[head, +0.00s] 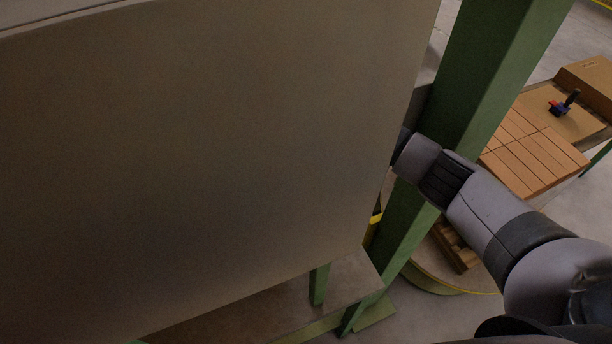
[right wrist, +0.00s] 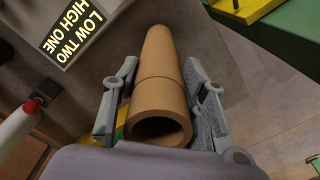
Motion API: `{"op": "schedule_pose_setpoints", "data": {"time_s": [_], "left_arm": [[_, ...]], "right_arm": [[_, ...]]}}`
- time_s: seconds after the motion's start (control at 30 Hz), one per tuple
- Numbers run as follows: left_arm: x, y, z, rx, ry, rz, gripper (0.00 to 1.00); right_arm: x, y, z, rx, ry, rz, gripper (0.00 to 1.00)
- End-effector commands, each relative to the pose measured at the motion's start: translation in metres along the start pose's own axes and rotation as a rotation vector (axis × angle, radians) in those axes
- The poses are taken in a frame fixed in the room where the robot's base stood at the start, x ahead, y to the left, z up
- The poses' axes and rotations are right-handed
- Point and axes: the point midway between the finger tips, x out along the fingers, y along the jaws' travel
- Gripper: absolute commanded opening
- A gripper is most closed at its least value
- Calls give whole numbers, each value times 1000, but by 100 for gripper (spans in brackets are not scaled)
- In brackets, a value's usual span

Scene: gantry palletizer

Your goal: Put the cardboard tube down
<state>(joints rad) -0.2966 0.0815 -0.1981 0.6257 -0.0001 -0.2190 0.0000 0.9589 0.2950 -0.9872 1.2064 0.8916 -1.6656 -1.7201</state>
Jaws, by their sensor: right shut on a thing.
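The cardboard tube (right wrist: 158,85) is brown and hollow, with its open end toward the camera in the right wrist view. My right gripper (right wrist: 162,85) has one finger on each side of the tube and is shut on it. In the head view my right arm reaches in from the right, and its far end goes behind a large grey panel, so the gripper and the tube are hidden there. My left gripper is not in either view.
The large grey panel (head: 200,150) fills much of the head view. A green post (head: 500,60) stands beside my right arm. Stacked brown boxes (head: 535,155) lie at the right. A sign (right wrist: 72,33) reads "LOW TWO HIGH ONE". A red-tipped white object (right wrist: 18,130) is at the wrist view's left.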

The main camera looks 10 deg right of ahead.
Motion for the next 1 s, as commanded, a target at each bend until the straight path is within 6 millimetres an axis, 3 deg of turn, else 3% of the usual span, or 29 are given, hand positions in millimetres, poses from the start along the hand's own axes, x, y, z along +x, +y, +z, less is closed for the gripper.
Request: {"op": "schedule_pose_setpoints", "data": {"time_s": [0.03, 0.1, 0.53, 0.57, 0.87, 1.0], "left_arm": [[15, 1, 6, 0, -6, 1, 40], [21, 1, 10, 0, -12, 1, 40], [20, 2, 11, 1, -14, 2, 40], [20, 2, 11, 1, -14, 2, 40], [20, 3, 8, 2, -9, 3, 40], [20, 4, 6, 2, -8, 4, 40]], "right_arm": [[16, 0, 0, 0, 0, 0, 11], [22, 0, 0, 0, 0, 0, 11], [24, 0, 0, 1, 0, 0, 11], [24, 0, 0, 1, 0, 0, 40], [24, 0, 0, 0, 0, 0, 60], [24, 0, 0, 0, 0, 0, 60]]}}
